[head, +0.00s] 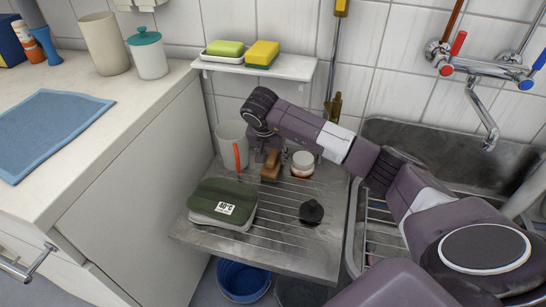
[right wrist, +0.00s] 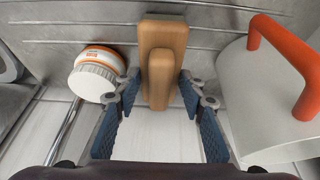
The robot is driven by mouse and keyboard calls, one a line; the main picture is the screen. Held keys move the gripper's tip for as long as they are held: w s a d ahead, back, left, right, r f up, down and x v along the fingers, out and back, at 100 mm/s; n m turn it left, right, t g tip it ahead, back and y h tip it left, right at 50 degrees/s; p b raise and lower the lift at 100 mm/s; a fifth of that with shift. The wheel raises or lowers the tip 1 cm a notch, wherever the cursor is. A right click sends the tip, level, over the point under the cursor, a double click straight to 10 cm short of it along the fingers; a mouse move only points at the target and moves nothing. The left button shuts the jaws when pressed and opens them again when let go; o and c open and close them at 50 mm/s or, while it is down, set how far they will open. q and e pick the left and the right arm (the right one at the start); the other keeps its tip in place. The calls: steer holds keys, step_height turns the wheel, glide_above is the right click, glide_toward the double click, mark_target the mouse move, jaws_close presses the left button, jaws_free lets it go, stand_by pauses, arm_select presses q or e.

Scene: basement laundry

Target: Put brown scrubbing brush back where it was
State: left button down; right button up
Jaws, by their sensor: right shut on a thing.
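The brown scrubbing brush (head: 270,166) is at the back of the ribbed metal drainboard (head: 285,262), below the small wall shelf. In the right wrist view the brush (right wrist: 163,58) is a tan wooden block between the two blue-padded fingers. My right gripper (head: 265,150) reaches down over it from the right, and in the wrist view the gripper (right wrist: 160,92) is shut on it. The brush looks close to the drainboard, but I cannot tell whether it touches. My left gripper is not in view.
A grey pitcher with an orange handle (head: 232,140) stands close left of the brush, and a white-lidded jar (head: 303,163) close right. A green cloth-topped box (head: 223,204) and black plug (head: 311,212) are in front. The shelf (head: 262,67) holds two sponges.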

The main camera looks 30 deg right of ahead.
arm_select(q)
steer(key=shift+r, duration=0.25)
arm_select(e)
steer(key=shift+f, duration=0.15)
steer(key=o, duration=1.2)
steer(key=shift+r, duration=0.25)
arm_select(q)
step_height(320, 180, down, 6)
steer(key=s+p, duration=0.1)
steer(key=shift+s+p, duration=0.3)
steer(key=shift+p, duration=0.05)
arm_select(e)
steer(key=v, duration=1.1)
steer(key=shift+r, duration=0.35)
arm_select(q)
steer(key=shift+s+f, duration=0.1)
arm_select(e)
steer(key=shift+s+a, duration=0.1)
